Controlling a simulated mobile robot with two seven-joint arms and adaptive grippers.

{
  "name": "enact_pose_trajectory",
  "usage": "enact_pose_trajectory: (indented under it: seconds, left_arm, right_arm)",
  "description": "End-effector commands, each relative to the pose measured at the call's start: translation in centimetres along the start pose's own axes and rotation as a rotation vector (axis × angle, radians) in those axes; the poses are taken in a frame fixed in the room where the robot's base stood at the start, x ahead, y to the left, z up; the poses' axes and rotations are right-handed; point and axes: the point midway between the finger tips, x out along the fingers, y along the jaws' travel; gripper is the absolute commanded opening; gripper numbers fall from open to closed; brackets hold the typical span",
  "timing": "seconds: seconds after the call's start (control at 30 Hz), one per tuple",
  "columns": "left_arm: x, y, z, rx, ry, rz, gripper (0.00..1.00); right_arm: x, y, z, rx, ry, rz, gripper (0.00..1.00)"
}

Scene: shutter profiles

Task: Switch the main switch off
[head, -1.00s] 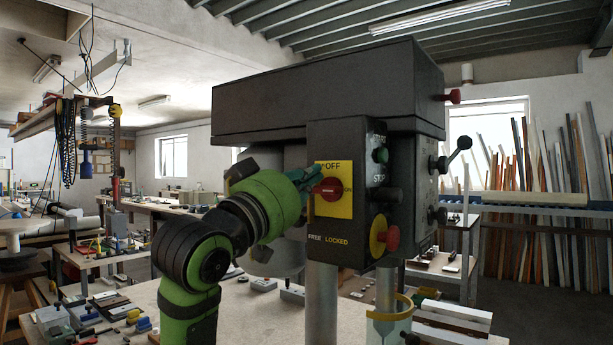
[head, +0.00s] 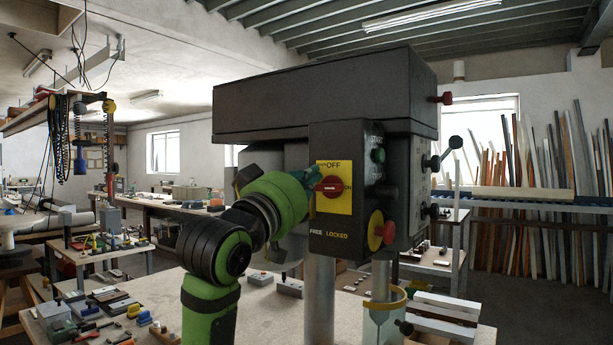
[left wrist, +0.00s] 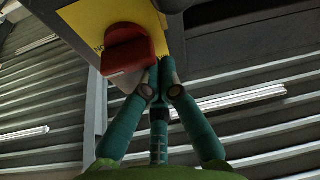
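The main switch is a red rotary knob (head: 329,187) on a yellow plate (head: 342,205) on the dark drill head. OFF is printed above the knob and ON to its right. The knob's bar lies about level, its pale mark towards ON. My left gripper (head: 312,182) is at the knob's left side, partly hidden by its own green body. In the left wrist view the red knob (left wrist: 128,50) stands beside the teal fingertips (left wrist: 163,72), which are drawn together with nothing visible between them. Whether they touch the knob is unclear. My right gripper is not in view.
Start and stop buttons (head: 378,155) sit right of the plate. A red knob on a yellow disc (head: 384,231) sticks out below. The drill column (head: 319,300) stands below the head. A workbench (head: 262,315) with small parts lies behind.

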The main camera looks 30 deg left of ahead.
Motion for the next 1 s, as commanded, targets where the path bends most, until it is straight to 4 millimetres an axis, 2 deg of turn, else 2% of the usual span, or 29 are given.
enact_pose_trajectory:
  seconds: [0.5, 1.0]
  left_arm:
    - [0.4, -0.5, 0.9, -0.267, -0.005, -0.094, 0.0]
    - [0.3, -0.7, 1.2, -0.379, -0.006, -0.135, 0.0]
  right_arm:
    - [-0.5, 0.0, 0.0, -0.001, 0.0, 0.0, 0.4]
    - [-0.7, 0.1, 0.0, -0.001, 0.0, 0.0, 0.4]
